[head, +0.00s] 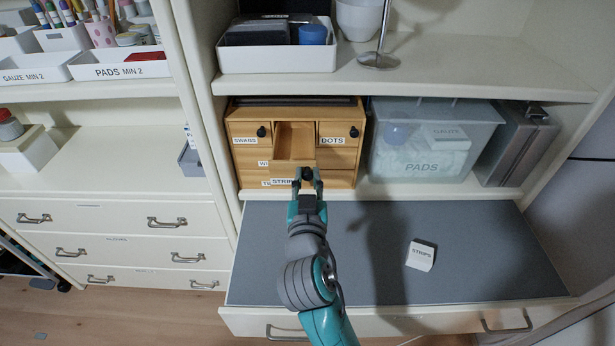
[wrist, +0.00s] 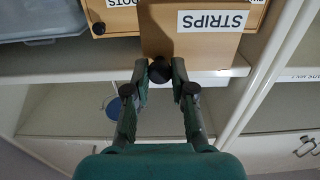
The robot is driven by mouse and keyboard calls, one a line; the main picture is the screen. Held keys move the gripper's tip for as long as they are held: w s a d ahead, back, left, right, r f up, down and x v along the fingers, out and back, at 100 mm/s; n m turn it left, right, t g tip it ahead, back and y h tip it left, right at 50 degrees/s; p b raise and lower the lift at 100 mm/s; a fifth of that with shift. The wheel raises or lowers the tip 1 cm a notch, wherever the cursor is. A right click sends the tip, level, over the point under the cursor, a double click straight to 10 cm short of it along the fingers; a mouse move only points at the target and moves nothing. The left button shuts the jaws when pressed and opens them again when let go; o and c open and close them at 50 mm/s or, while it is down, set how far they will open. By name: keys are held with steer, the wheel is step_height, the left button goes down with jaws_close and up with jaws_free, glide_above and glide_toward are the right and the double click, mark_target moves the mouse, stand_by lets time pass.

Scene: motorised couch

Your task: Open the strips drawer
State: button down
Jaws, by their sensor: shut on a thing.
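A small wooden drawer cabinet (head: 341,175) stands on the shelf. Its strips drawer (head: 295,139) in the top middle is pulled out, and I see into its bare wooden inside. The drawer front with the STRIPS label (head: 283,181) juts forward over the lower drawers and partly hides their labels. In the wrist view the strips drawer front (wrist: 165,30) fills the top, with its dark round knob (wrist: 160,71) at the lower edge. My gripper (head: 308,178) is shut on this knob; its fingertips (wrist: 161,78) lie on both sides of it.
A white box marked STRIPS (head: 421,256) lies on the grey surface (head: 470,240) of the pulled-out lower drawer, right of my arm. A white tray (head: 275,60) sits on the shelf above.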

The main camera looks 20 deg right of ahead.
steer(key=c, duration=1)
jaws_free()
steer(key=v, duration=1.2)
steer(key=s+d+f+n+g+y, duration=0.1)
steer(key=s+d+f+n+y, duration=0.15)
steer(key=s+f, duration=0.45)
steer(key=s+d+f+n+g+y, duration=0.1)
steer(key=s+f+n+y, duration=0.4)
steer(key=f, duration=0.4)
steer(key=s+d+m+h, duration=0.1)
steer(key=s+d+m, duration=0.1)
steer(key=s, duration=0.8)
steer(key=s+d+m+h, duration=0.1)
steer(key=s+m, duration=0.1)
steer(key=s, duration=0.7)
steer(key=shift+s+d, duration=0.35)
steer(key=shift+s, duration=0.05)
